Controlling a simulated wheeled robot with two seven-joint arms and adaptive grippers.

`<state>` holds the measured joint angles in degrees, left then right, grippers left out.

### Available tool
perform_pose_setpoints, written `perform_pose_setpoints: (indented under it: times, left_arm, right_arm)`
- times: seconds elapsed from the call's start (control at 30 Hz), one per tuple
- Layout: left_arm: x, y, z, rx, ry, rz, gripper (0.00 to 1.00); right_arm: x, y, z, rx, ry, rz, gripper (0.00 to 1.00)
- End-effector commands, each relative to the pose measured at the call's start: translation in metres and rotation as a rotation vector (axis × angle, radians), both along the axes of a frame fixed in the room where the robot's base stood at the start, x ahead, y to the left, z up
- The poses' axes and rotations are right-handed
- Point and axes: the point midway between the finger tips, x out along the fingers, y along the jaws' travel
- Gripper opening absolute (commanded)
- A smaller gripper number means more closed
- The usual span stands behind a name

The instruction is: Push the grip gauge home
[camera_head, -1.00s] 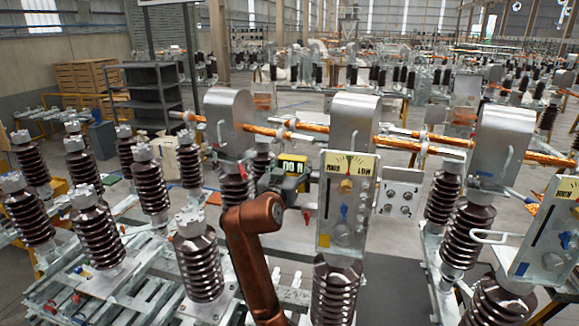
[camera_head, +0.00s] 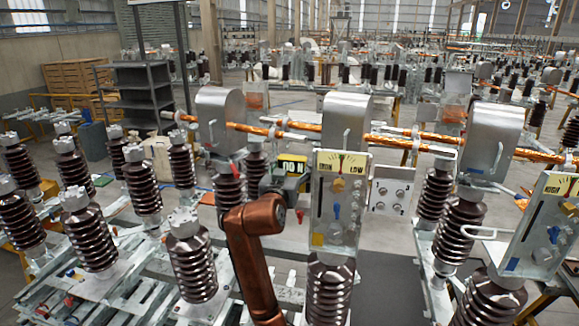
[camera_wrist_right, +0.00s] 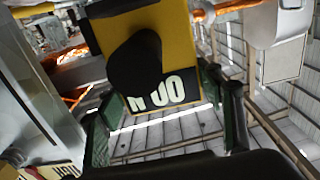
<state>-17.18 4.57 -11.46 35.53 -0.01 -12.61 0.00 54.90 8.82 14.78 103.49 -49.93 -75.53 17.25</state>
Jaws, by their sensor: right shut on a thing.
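The grip gauge is a yellow and black block with white lettering on a dark face. In the head view the gauge (camera_head: 292,164) is beside the left edge of a grey panel with a HIGH/LOW dial (camera_head: 338,205). My right gripper (camera_head: 272,181) is dark and shut on it, at the end of a copper-brown arm. In the right wrist view the gauge (camera_wrist_right: 178,27) has a black round knob and upside-down lettering, between the green-edged fingers of the gripper (camera_wrist_right: 168,103). Whether it touches the panel or any seat is hidden. My left gripper is not in view.
Metal hoods (camera_head: 345,120) with orange bars (camera_head: 395,139) stand behind the gauge. Ribbed brown insulators (camera_head: 190,265) crowd the left and front. A second HIGH/LOW panel (camera_head: 545,225) is at the right. A grey shelf (camera_head: 138,98) stands at the back left.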

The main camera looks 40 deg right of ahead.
Motion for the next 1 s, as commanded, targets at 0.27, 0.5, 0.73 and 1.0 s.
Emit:
perform_pose_setpoints:
  times: [0.27, 0.5, 0.73, 1.0]
  left_arm:
    - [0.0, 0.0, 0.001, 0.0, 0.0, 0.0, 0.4]
    - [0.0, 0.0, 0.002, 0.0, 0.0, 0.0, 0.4]
    - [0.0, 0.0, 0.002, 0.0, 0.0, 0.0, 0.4]
    - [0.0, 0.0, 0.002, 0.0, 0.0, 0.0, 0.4]
  right_arm:
    - [-0.006, -0.005, 0.002, -0.002, -0.004, -0.001, 0.23]
    - [-0.011, -0.009, 0.002, -0.002, -0.003, -0.003, 0.23]
    - [-0.012, -0.011, 0.002, -0.002, -0.004, -0.007, 0.75]
    - [-0.014, -0.012, 0.002, 0.0, -0.004, -0.012, 0.81]
